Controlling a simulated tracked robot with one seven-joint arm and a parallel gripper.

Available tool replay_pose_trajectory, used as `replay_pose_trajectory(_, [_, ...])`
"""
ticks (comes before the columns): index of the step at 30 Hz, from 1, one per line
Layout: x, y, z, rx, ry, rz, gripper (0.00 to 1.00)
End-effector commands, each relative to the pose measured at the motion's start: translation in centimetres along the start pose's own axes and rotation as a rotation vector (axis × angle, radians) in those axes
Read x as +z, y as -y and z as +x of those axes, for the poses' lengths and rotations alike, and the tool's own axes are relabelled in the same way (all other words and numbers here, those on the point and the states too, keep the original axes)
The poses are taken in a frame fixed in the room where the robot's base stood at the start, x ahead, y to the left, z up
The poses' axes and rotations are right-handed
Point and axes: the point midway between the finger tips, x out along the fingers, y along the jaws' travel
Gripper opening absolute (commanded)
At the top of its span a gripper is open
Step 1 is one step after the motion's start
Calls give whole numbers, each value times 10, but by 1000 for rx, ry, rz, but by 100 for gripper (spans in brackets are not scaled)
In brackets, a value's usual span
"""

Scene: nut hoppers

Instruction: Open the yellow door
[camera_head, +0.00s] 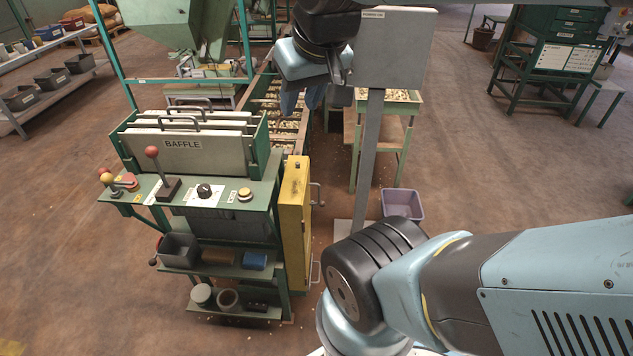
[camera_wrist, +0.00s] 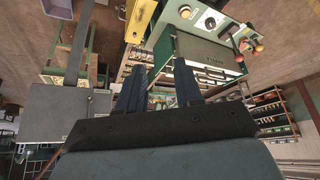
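The yellow door (camera_head: 293,222) is a tall narrow panel on the right side of the green baffle station. It looks closed against the station's frame. Grey bar handles stick out on its right side, an upper handle (camera_head: 318,194) and a lower handle (camera_head: 316,271). The top part of the yellow door (camera_wrist: 140,20) also shows at the top of the wrist view. My gripper (camera_head: 303,98) is above and behind the door, apart from it, pointing down. In the wrist view the two dark fingers of my gripper (camera_wrist: 158,88) are spread with nothing between them.
A grey sign panel on a post (camera_head: 374,150) stands right of the door, close to my gripper. A purple bin (camera_head: 403,205) is on the floor behind it. The station's control shelf (camera_head: 225,195) has knobs and levers. A nut-filled trough (camera_head: 288,110) runs behind.

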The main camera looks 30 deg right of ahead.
Motion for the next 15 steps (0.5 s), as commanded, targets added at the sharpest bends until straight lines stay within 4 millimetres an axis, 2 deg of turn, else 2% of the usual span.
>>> replay_pose_trajectory(10, [-2,-1,3,-1,14,13,35])
replay_pose_trajectory(13, [-7,-2,11,-5,52,45,35])
replay_pose_trajectory(15, [-12,-12,20,-11,95,80,35])
